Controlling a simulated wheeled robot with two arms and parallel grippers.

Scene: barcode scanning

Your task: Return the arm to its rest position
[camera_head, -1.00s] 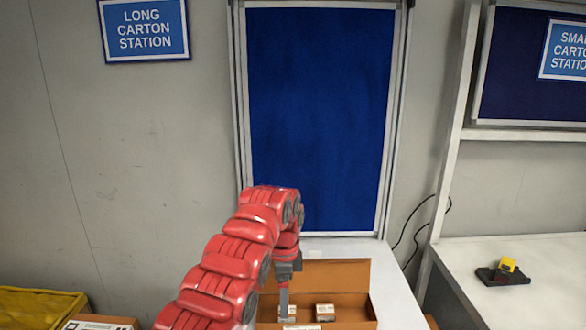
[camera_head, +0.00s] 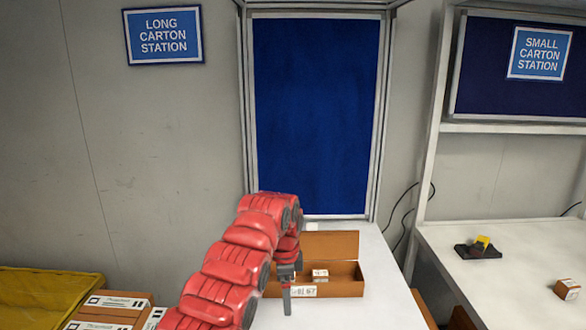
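My red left arm comes in from the bottom left, raised and bent over the white table. Its gripper (camera_head: 286,299) points down in front of the long open carton (camera_head: 335,290). It shows side-on as one dark finger, so I cannot tell whether it is open or shut. No held item is visible. The arm and gripper cover the carton's left part. A small white-labelled box (camera_head: 320,276) sits inside the carton. My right gripper is out of view.
On the right table stand a black-and-yellow device (camera_head: 479,247) and a small carton (camera_head: 568,289). Stacked cartons (camera_head: 108,308) and a yellow container (camera_head: 50,293) are at the lower left. The white table (camera_head: 370,317) is clear in front of the long carton.

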